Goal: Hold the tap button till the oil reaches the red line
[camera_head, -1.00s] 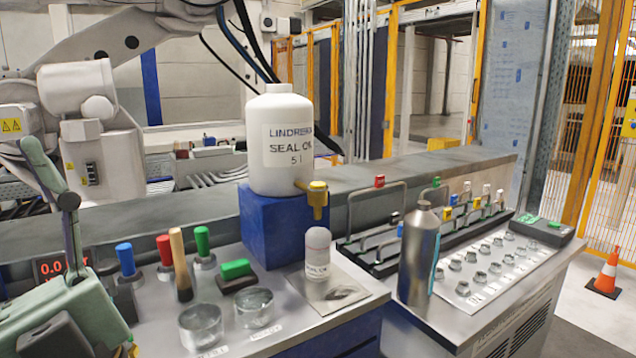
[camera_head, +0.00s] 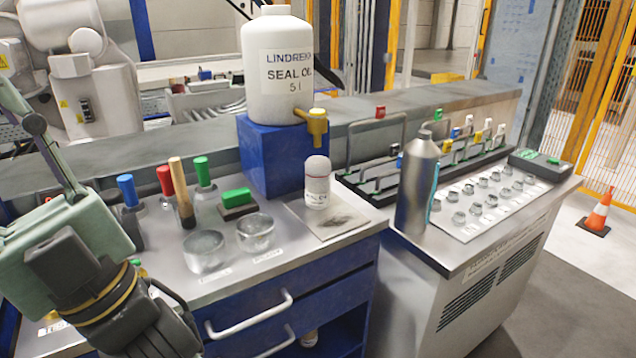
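A white canister labelled LINDREK(?) SEAL OIL 5 l (camera_head: 277,70) stands on a blue block (camera_head: 262,158). A small white bottle with a rounded top and a SEAL OIL label (camera_head: 317,183) stands upright below the tap on a grey mat. I cannot make out a red line or an oil level on it. No oil stream shows. Part of my arm is at lower left, well apart from the tap. The fingers of my gripper do not show.
Two glass dishes (camera_head: 255,233), a green-topped block (camera_head: 237,201), a brush (camera_head: 181,192) and coloured-handled tools stand left of the bottle. A grey metal flask (camera_head: 418,182) stands to its right. A ledge (camera_head: 385,112) runs behind.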

